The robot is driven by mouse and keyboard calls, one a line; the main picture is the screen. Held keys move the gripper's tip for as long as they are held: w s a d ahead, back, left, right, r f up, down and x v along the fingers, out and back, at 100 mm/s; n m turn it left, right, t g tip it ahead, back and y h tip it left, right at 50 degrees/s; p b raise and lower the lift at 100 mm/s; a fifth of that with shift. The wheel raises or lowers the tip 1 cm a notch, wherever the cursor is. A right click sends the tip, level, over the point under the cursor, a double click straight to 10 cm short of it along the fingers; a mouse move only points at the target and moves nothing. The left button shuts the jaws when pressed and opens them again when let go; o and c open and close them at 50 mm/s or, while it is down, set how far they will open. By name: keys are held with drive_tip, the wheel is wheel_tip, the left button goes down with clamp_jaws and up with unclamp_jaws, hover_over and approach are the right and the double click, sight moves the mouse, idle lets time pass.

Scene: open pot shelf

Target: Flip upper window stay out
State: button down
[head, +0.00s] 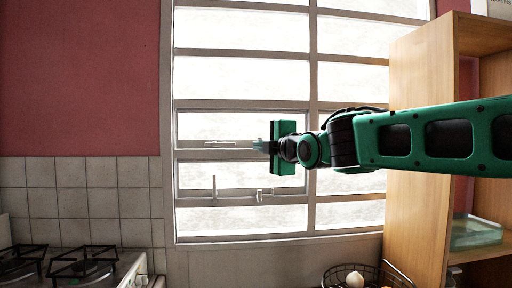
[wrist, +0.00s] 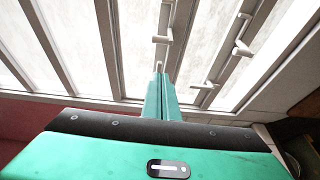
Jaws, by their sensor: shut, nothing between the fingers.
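The upper window stay (head: 229,142) is a thin pale bar along a horizontal window rail, left of my gripper in the head view. In the wrist view the upper stay (wrist: 163,38) shows as a pale bar with a short cross piece just beyond the fingertips. My gripper (head: 258,145) is at the window in front of the rail, near the stay's right end. Its green fingers (wrist: 160,72) are shut and empty. I cannot tell whether the tips touch the stay. My gripper body may hide part of the rail.
Below, a lower stay has an upright peg (head: 214,186) and a small catch (head: 260,195). A wooden shelf (head: 418,150) stands close on the right, behind my arm. A wire basket (head: 360,275) is at lower right, a stove (head: 85,268) at lower left.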

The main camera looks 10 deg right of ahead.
drive_tip(key=shift+a+r, duration=0.35)
drive_tip(key=w, duration=0.9)
drive_tip(key=shift+w+d, duration=0.25)
drive_tip(key=shift+d, duration=0.2)
drive_tip(key=shift+n+y, duration=0.3)
